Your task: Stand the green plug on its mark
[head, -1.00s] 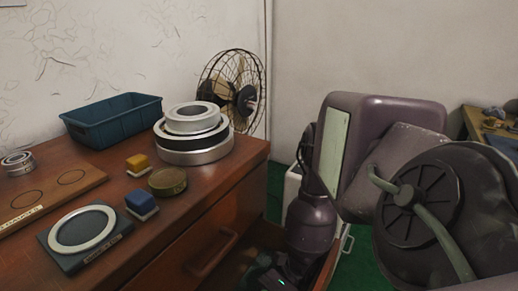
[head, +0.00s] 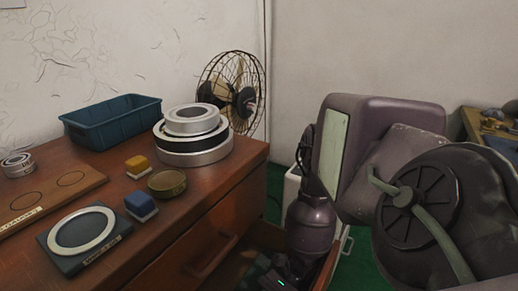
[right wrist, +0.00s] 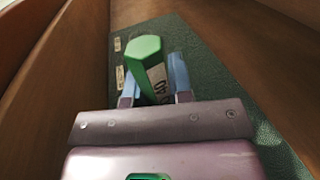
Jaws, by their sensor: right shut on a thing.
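The green plug (right wrist: 145,48), with a many-sided green top and a pale printed patch on its side, stands between the two bluish fingers of my right gripper (right wrist: 156,84) in the right wrist view. The gripper is shut on it, inside the open drawer; the plug leans in this picture. In the head view my right arm reaches down into the drawer (head: 318,272), and the plug cannot be made out there. A wooden board (head: 50,190) on the cabinet top carries two outlined circles and a label too small to read. My left gripper is not in view.
Wooden drawer walls (right wrist: 60,70) stand close to the gripper, above a dark green lining (right wrist: 215,75). On the cabinet top are a blue bin (head: 112,122), stacked rings (head: 193,150), a ring on a dark plate (head: 60,262), a tin (head: 167,184) and two small blocks.

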